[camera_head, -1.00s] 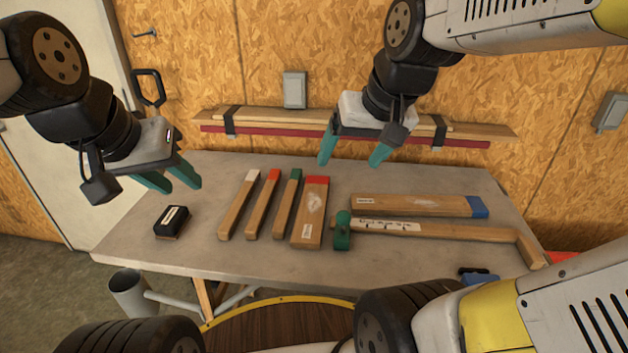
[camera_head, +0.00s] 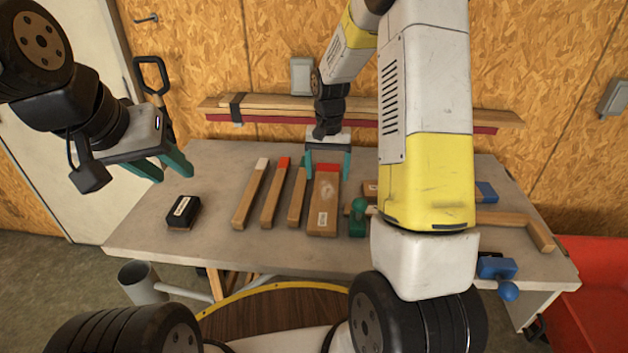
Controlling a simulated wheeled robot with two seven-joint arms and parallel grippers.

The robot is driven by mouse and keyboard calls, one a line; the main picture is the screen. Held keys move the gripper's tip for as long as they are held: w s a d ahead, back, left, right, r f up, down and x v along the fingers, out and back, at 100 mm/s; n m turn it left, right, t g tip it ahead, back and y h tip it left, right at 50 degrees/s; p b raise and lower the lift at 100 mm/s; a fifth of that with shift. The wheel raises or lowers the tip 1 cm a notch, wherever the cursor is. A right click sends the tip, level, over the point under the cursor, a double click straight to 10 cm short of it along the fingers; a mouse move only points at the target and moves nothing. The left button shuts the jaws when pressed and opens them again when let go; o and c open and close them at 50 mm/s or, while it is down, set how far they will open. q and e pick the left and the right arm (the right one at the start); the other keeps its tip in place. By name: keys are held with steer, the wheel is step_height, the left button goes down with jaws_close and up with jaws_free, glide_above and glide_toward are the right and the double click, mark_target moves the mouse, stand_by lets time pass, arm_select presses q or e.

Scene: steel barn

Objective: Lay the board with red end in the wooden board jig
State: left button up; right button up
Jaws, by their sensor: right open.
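The wide board with a red end (camera_head: 323,207) lies flat on the grey table, its red end toward the back wall. My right gripper (camera_head: 328,166) is open, its teal fingers on either side of that red end; I cannot tell whether they touch it. The wooden jig (camera_head: 500,220) seems to be the long rail on the right with a stop piece at its right end and a green knob (camera_head: 357,215) by its left end. My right arm hides its middle. My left gripper (camera_head: 163,165) is open and empty over the table's left part.
Narrow sticks with white (camera_head: 250,195) and red (camera_head: 275,195) ends, and one more, lie left of the board. A blue-ended board (camera_head: 486,191) lies behind the rail, partly hidden. A blue clamp (camera_head: 497,267) is at the front right edge.

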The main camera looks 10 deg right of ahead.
mark_target(325, 192)
steer(key=f, duration=0.6)
steer(key=shift+a+f, duration=0.2)
steer(key=shift+f, duration=0.1)
steer(key=shift+r, duration=0.15)
steer(key=c, duration=1.6)
